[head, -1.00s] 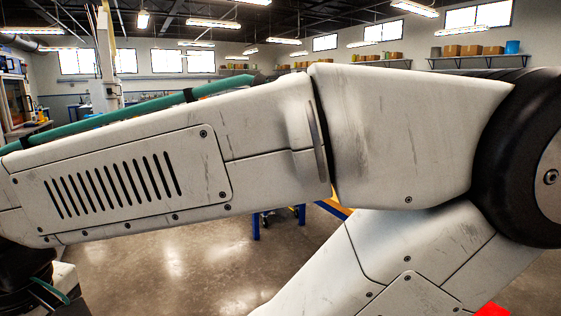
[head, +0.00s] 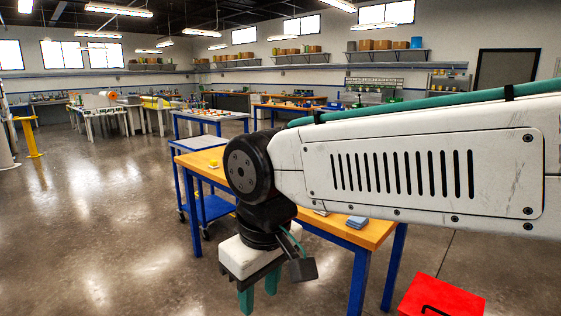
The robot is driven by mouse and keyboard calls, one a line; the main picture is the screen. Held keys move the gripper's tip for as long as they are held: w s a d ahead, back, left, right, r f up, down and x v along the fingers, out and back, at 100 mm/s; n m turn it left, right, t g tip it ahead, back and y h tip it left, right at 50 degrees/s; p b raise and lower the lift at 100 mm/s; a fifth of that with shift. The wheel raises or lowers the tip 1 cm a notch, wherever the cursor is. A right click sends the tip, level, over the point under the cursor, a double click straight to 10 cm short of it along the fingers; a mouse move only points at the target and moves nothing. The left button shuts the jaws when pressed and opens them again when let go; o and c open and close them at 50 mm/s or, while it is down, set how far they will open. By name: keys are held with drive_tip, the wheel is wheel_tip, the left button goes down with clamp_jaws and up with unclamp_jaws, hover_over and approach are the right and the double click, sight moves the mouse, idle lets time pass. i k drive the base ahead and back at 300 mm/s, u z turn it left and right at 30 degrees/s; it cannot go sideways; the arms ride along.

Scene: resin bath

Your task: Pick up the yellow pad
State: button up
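A small yellow thing (head: 213,163), probably the yellow pad, lies on the left part of a wooden-topped table (head: 375,234) with blue legs. It is too small to make out in detail. My gripper (head: 258,296) hangs in front of the table, pointing down, nearer to me than the yellow thing and to its right. Its two teal fingers stand apart with nothing seen between them. My wrist and forearm hide the middle of the tabletop.
A red box (head: 441,297) with a black handle is at the lower right. The floor at the left is open.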

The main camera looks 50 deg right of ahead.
sight(213, 164)
drive_tip(key=z, duration=0.25)
drive_tip(key=i, duration=3.9)
drive_tip(key=z, duration=2.05)
